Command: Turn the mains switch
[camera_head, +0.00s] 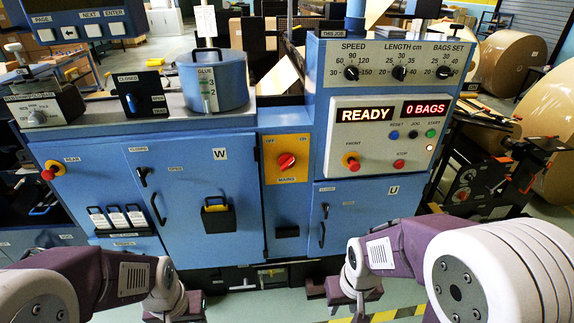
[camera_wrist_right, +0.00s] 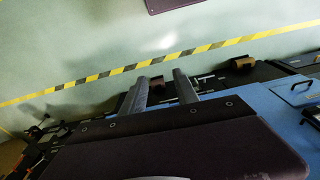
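The mains switch (camera_head: 287,161) is a red rotary knob on a yellow plate in the middle of the blue machine's front. OFF is printed at the plate's upper left, ON at its upper right, and MAINS below. The knob's exact pointing is too small to tell. My right gripper (camera_head: 338,291) is low in front of the machine, below and right of the switch and apart from it. In the right wrist view its two grey fingers (camera_wrist_right: 160,90) stand apart with nothing between them. My left gripper (camera_head: 175,308) is low at the left, partly cut off; its fingers are unclear.
Right of the switch, a panel has a lit READY display (camera_head: 364,114), small buttons and a red front knob (camera_head: 351,161). A similar rear knob (camera_head: 50,172) is at the left. A glue pot (camera_head: 212,80) stands on top.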

